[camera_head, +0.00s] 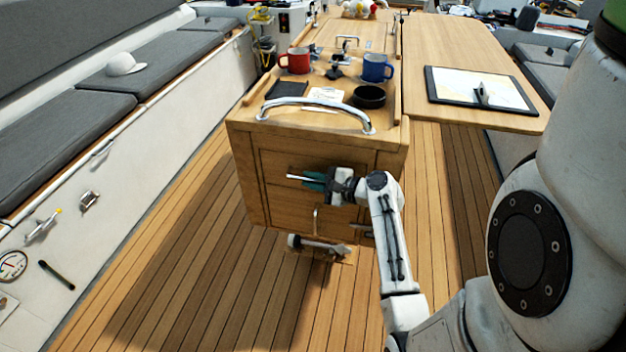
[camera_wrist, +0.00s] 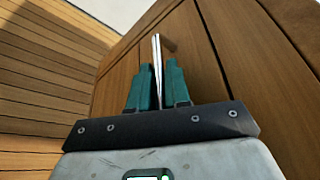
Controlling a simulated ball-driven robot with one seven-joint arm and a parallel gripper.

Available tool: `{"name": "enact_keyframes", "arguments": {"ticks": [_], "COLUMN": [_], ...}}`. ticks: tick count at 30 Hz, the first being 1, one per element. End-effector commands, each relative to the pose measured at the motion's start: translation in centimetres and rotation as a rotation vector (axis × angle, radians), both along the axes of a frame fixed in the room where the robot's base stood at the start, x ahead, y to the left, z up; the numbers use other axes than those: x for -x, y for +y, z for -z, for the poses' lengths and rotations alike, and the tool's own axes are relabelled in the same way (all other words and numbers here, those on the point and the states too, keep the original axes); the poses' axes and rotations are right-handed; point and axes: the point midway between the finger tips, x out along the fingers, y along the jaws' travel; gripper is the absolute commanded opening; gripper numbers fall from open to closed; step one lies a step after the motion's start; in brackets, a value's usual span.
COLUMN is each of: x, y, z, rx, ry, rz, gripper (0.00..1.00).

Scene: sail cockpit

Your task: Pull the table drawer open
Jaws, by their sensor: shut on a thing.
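The table drawer (camera_head: 275,170) is a wooden front panel in the upper part of the table's near end. Its handle is a thin metal bar (camera_head: 293,177), which also shows in the wrist view (camera_wrist: 157,50). My gripper (camera_head: 313,180) is at the drawer front with its teal fingers around the bar. In the wrist view the fingers (camera_wrist: 160,82) are shut on the handle, one on each side. The gripper hides part of the drawer front. I cannot tell whether the drawer stands slightly out from the table.
A lower panel with a brass handle (camera_head: 317,221) is below the drawer. A curved metal rail (camera_head: 315,106) spans the tabletop edge. Red (camera_head: 296,60) and blue (camera_head: 376,67) mugs stand on top. A bench (camera_head: 70,100) runs along the left.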

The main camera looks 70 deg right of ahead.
Motion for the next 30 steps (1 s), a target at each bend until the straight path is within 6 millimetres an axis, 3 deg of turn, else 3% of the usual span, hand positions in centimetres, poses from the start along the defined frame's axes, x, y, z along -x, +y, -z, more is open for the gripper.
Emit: {"name": "enact_keyframes", "arguments": {"ticks": [8, 14, 20, 30], "x": [0.1, 0.2, 0.5, 1.3], "y": [0.1, 1.6, 5.5, 14.8], "z": [0.0, -0.1, -0.4, -0.2], "rx": [-0.001, -0.006, -0.008, -0.007], "ry": [0.001, 0.002, 0.003, 0.006], "rz": [0.001, 0.0, -0.002, -0.004], "gripper": [0.0, 0.0, 0.0, 0.0]}}
